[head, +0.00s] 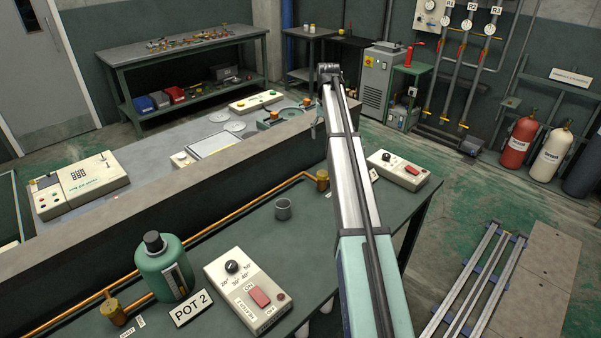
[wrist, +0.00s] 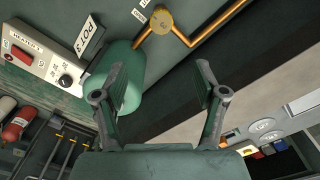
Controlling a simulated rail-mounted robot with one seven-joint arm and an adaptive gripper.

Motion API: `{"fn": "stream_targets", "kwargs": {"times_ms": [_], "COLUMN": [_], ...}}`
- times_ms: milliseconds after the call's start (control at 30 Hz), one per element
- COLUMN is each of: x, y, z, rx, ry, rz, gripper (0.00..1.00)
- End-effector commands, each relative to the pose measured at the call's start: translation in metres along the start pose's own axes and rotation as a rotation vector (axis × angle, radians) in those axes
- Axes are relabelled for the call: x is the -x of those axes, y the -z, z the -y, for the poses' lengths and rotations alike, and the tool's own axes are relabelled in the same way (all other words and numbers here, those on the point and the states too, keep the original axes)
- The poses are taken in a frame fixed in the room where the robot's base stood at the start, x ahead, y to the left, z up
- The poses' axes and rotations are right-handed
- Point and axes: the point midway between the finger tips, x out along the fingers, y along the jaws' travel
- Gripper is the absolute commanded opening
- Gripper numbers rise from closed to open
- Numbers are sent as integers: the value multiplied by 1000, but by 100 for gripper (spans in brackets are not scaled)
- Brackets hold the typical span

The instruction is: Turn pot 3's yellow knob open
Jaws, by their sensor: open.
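Pot 3's knob (wrist: 161,20) is a round brassy-yellow cap on a copper pipe, at the top middle of the wrist view. It also shows in the head view (head: 322,181), left of my arm. The green pot (wrist: 128,88) by the POT 3 plate (wrist: 90,36) is partly covered by my left finger. In the head view my arm hides this pot. My gripper (wrist: 163,72) is open and empty in the wrist view. The knob lies beyond its fingertips, between them in the picture and apart from them. The knob's turn position is unclear.
The heater box (wrist: 38,57) is beside pot 3; it also shows in the head view (head: 398,170). A copper pipe (head: 220,233) runs along the dark ledge.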

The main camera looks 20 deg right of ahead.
Motion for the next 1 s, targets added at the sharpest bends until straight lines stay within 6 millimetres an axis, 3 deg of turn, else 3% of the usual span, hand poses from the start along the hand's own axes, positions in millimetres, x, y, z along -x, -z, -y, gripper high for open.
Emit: {"fn": "stream_targets", "kwargs": {"times_ms": [133,267,800,1000], "x": [-4,-20,-122,-152], "y": [0,-1,-1,0], "z": [1,1,1,2], "rx": [-7,-6,-4,-4], "ry": [1,1,1,1], "rz": [3,4,3,3], "gripper": [71,71,71,71]}}
